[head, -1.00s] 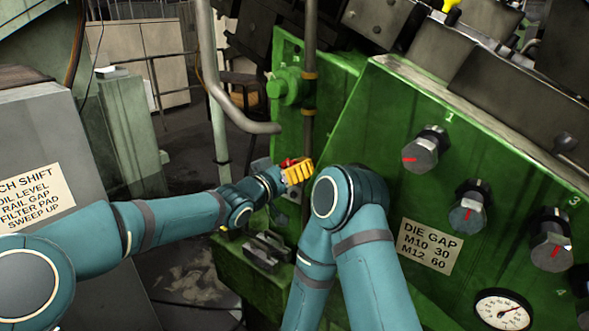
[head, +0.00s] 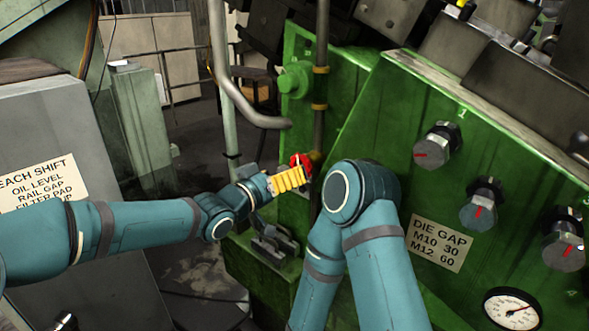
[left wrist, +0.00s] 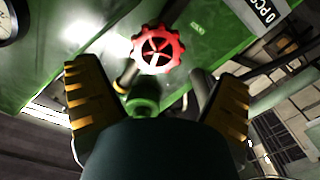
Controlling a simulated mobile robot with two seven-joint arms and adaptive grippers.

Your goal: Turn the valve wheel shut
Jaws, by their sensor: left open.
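The red valve wheel (left wrist: 158,49) has spokes and a scalloped rim. It shows in the left wrist view above and between my open fingers, apart from them. In the head view the wheel (head: 302,160) is partly hidden behind my left gripper (head: 289,180), whose yellow-orange finger is just left of and below it. In the left wrist view my left gripper (left wrist: 158,100) is spread wide with nothing between its fingers. My right gripper is not in view; the other arm stands to the right of the wheel in the head view.
The green machine panel (head: 400,130) carries several dark knobs with red marks and a gauge (head: 512,309). A vertical pipe (head: 321,90) rises above the wheel, and a bent grey pipe (head: 233,95) stands left of it. A grey cabinet (head: 40,130) stands at the far left.

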